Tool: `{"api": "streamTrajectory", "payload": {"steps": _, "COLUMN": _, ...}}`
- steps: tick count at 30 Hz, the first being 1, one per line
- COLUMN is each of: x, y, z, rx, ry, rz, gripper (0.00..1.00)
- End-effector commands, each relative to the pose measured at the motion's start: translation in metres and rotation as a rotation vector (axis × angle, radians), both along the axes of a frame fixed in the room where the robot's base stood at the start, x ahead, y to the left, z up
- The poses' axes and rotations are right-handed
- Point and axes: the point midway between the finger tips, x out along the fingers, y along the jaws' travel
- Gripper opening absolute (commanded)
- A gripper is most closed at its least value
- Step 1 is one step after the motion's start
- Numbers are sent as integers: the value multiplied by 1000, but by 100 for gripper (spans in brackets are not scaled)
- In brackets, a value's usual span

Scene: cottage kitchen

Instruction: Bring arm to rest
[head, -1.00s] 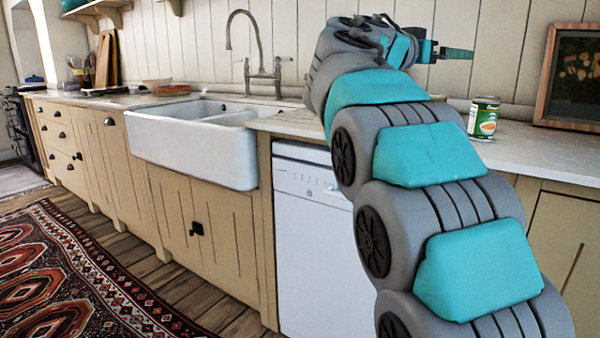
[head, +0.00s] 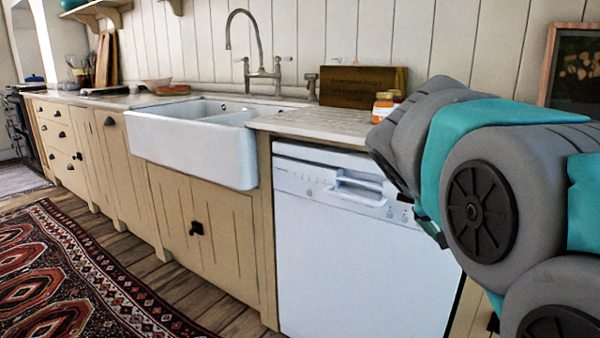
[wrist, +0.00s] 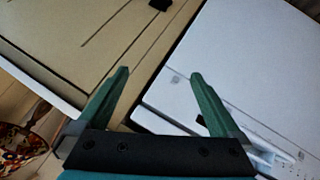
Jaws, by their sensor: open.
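My gripper (wrist: 157,90) shows in the wrist view with its two green fingers spread apart and nothing between them. Past the fingertips are a cream cabinet front (wrist: 65,45) and the white dishwasher (wrist: 250,70).
A white sink (head: 200,150) with a tap (head: 257,60) is set in the counter. An orange-labelled jar (head: 383,107) and a wooden board (head: 362,86) stand on the counter (head: 320,124) behind my arm. A patterned rug (head: 90,285) lies on the floor at left.

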Motion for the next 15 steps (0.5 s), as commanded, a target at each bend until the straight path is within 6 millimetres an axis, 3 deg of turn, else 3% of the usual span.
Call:
{"api": "streamTrajectory", "payload": {"steps": 3, "x": -59, "y": 15, "z": -57, "rx": 104, "ry": 166, "rz": 52, "gripper": 100}}
{"api": "streamTrajectory", "payload": {"steps": 9, "x": -162, "y": 58, "z": -141, "rx": 306, "ry": 414, "rz": 153, "gripper": 100}}
{"api": "streamTrajectory", "payload": {"steps": 15, "x": -251, "y": 108, "z": -196, "rx": 504, "ry": 579, "rz": 243, "gripper": 100}}
